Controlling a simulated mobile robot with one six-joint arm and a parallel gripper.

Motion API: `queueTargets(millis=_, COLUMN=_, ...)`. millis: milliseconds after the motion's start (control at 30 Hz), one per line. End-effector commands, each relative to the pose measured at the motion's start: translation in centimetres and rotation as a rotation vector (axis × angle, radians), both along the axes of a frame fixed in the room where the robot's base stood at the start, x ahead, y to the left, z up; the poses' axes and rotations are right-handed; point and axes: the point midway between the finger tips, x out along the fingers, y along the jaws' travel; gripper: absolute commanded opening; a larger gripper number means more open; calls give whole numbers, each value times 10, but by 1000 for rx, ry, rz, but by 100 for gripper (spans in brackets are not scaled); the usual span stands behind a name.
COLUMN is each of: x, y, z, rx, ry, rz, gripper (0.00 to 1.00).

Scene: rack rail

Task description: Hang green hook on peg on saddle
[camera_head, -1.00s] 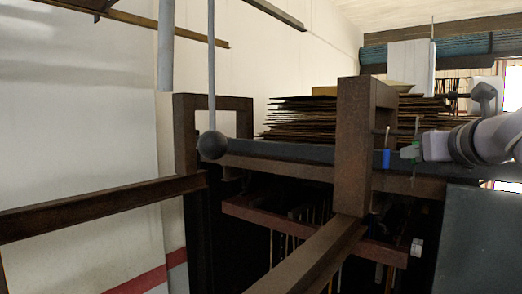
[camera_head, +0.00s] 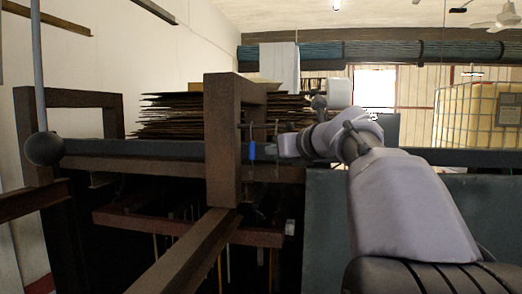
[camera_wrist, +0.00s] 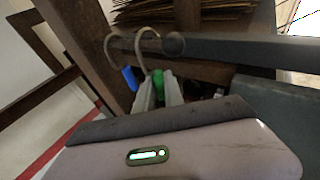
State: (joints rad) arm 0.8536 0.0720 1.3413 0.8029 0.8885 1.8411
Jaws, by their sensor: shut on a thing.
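The green hook (camera_wrist: 158,78) has a green grip and a pale curved wire top. In the wrist view its grip is between the two grey fingers of my gripper (camera_wrist: 159,92), which are shut on it. Its curved top stands upright near the dark rail, beside a round dark knob (camera_wrist: 174,43) that may be the peg's end. I cannot tell whether the wire is over a peg. In the head view my gripper (camera_head: 284,146) is right of the blue hook (camera_head: 252,151), and the green grip is not clear. The blue hook (camera_wrist: 130,78) hangs at left in the wrist view.
A rusty upright frame (camera_head: 222,140) stands just left of the hooks on the dark rail (camera_head: 150,148). A dark ball on a rod (camera_head: 43,148) is at far left. Stacked sheets (camera_head: 175,115) lie behind the rail. A grey panel (camera_head: 325,220) is below my arm.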

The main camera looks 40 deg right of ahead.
Motion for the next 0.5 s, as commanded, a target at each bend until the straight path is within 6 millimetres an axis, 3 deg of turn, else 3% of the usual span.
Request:
queueTargets(millis=300, x=0, y=0, z=-5, rx=0, ry=0, rz=0, gripper=0)
queueTargets(millis=333, x=0, y=0, z=-4, rx=0, ry=0, rz=0, gripper=17)
queueTargets(millis=400, x=0, y=0, z=-4, rx=0, ry=0, rz=0, gripper=31)
queueTargets(millis=433, x=0, y=0, z=-4, rx=0, ry=0, rz=0, gripper=36)
queueTargets(millis=500, x=0, y=0, z=-4, rx=0, ry=0, rz=0, gripper=38)
